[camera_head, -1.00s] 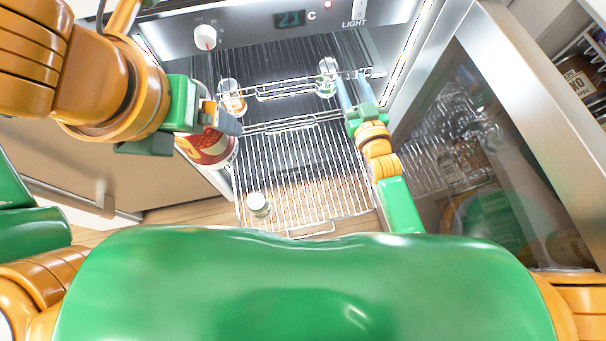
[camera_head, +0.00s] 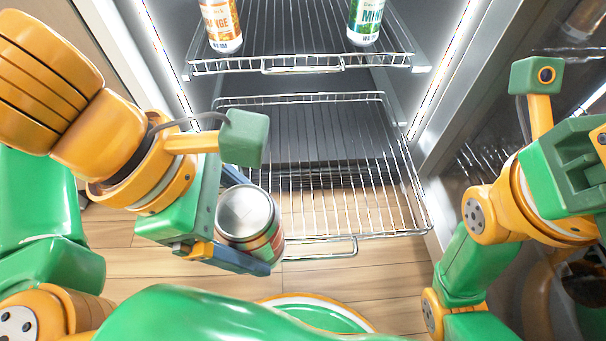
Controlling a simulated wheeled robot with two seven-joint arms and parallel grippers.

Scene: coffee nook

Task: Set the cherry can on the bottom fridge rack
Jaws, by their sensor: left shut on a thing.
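The can (camera_head: 262,243) has a silver lid and a partly visible red and green label; its name is not readable. My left gripper (camera_head: 240,220) is shut around its sides. The can is held tilted, lid towards the camera, at the front left of the bottom fridge rack. The bottom rack (camera_head: 345,205) is a wire shelf reaching out of the fridge; its visible part is bare. The can and gripper hide its front left corner. My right gripper (camera_head: 575,170) is at the right, away from the racks; its fingers are not visible.
The upper rack (camera_head: 300,64) holds an orange-labelled can (camera_head: 221,24) at left and a green-labelled can (camera_head: 366,20) at right. Fridge walls border both racks. The open glass door is at the right, behind my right arm. Wooden floor shows below.

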